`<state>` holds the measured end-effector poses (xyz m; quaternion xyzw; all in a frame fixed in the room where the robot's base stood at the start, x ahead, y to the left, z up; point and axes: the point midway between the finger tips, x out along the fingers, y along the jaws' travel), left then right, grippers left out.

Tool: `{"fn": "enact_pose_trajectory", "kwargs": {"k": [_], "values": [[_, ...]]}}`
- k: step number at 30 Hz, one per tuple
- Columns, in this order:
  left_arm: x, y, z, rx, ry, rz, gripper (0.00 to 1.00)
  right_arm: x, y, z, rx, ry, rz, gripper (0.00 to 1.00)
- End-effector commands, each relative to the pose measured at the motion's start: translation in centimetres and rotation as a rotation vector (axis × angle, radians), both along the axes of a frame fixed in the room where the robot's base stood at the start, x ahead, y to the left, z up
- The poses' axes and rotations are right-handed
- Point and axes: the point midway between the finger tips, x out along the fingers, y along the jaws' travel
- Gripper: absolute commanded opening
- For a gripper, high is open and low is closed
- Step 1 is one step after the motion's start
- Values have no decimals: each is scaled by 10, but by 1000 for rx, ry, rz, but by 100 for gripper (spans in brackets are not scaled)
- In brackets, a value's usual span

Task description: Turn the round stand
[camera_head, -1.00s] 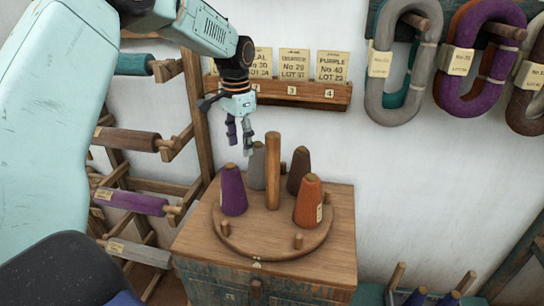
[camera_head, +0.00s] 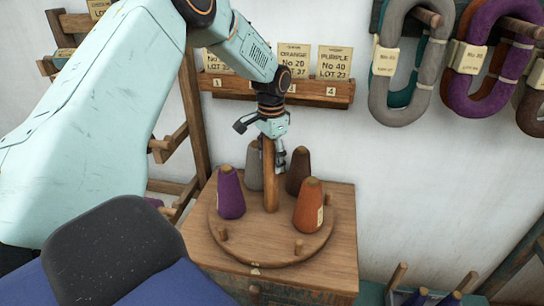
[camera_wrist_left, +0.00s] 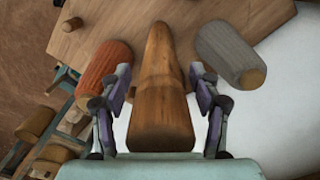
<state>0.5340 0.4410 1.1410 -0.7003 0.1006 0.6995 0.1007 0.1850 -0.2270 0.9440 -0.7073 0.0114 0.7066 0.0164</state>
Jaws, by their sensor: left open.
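The round stand (camera_head: 262,243) is a wooden disc on top of a wooden cabinet. An upright wooden post (camera_head: 269,190) rises from its middle; it also shows in the left wrist view (camera_wrist_left: 160,95). Around the post stand a purple cone (camera_head: 231,194), a grey cone (camera_head: 254,168), a dark brown cone (camera_head: 298,170) and an orange cone (camera_head: 308,207). My left gripper (camera_head: 273,165) is open at the top of the post. In the left wrist view its fingers (camera_wrist_left: 160,78) lie on either side of the post, with gaps visible. My right gripper is not in view.
The cabinet (camera_head: 225,273) carries the stand, with short pegs on the disc's rim. Behind it a wall rack (camera_head: 310,92) holds labelled cards. Yarn hanks (camera_head: 403,70) hang at the upper right. A wooden frame stands at the left.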

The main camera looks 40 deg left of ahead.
Motion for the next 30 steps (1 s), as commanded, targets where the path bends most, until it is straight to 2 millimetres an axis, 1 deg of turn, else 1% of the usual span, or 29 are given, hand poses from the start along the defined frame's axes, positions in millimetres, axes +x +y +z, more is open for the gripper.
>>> {"fn": "enact_pose_trajectory", "kwargs": {"k": [2,24,30], "values": [[0,0,0,0,0,1,62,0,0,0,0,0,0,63],[4,0,0,-1,1,-3,0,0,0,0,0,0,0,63],[4,0,0,0,1,-3,0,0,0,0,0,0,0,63]]}}
